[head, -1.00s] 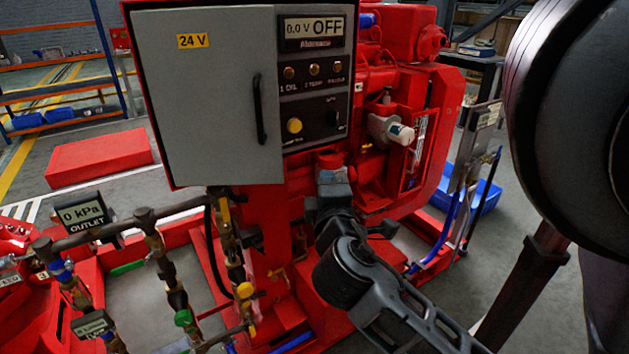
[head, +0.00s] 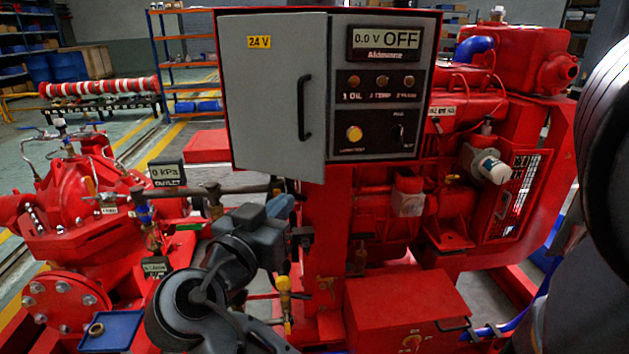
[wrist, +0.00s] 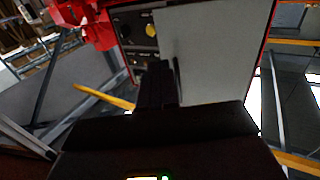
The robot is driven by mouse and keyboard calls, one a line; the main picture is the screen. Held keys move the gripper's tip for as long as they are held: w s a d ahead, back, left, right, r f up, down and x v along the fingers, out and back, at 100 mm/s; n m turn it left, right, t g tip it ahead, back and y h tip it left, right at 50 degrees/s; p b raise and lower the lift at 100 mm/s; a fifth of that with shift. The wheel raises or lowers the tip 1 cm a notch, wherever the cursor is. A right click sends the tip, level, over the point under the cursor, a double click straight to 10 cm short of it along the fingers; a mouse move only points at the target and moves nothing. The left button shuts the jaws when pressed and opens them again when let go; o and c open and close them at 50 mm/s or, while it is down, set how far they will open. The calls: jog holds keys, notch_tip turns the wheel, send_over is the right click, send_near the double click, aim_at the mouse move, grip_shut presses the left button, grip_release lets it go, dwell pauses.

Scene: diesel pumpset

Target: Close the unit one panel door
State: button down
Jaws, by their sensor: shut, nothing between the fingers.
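The panel door (head: 270,90) is light grey with a black bar handle (head: 305,108) and a yellow 24 V label. It stands ajar on the red-framed control panel (head: 382,120), whose right part with lamps and switches is uncovered. My gripper (head: 282,206) is shut and empty just below the door's lower edge in the head view; its fingertips are hard to make out. In the wrist view, the dark fingers (wrist: 158,85) overlap the border between the grey door (wrist: 215,50) and the black panel face (wrist: 130,35). I cannot tell if they touch the door.
A pipe with a kPa gauge (head: 167,174) and yellow-handled valves (head: 284,292) lie left of and below the panel. A red pump (head: 75,210) stands at the left. The red engine (head: 470,130) fills the right. Open floor shows at the far left.

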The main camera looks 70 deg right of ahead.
aim_at(321, 166)
jog(key=d+p, duration=0.1)
jog(key=d, duration=0.3)
jog(key=s+d+p, duration=0.1)
jog(key=d, duration=0.3)
jog(key=d+p, duration=0.1)
jog(key=d, duration=0.3)
jog(key=shift+s+d+r, duration=0.15)
jog(key=shift+s+d, duration=0.05)
jog(key=shift+s, duration=0.05)
jog(key=shift+d+p, duration=0.35)
jog(key=shift+d, duration=0.25)
jog(key=shift+d, duration=0.15)
jog(key=shift+s+d+n+t, duration=0.3)
jog(key=shift+d+t, duration=0.2)
jog(key=shift+t, duration=0.1)
jog(key=d+t, duration=0.1)
jog(key=d, duration=0.2)
jog(key=d+n+t+b, duration=0.1)
jog(key=d, duration=0.2)
jog(key=d+n+t, duration=0.1)
jog(key=d, duration=0.2)
jog(key=shift+s+t+b, duration=0.15)
jog(key=shift+t+b, duration=0.2)
jog(key=shift+t, duration=0.05)
jog(key=shift+d, duration=0.7)
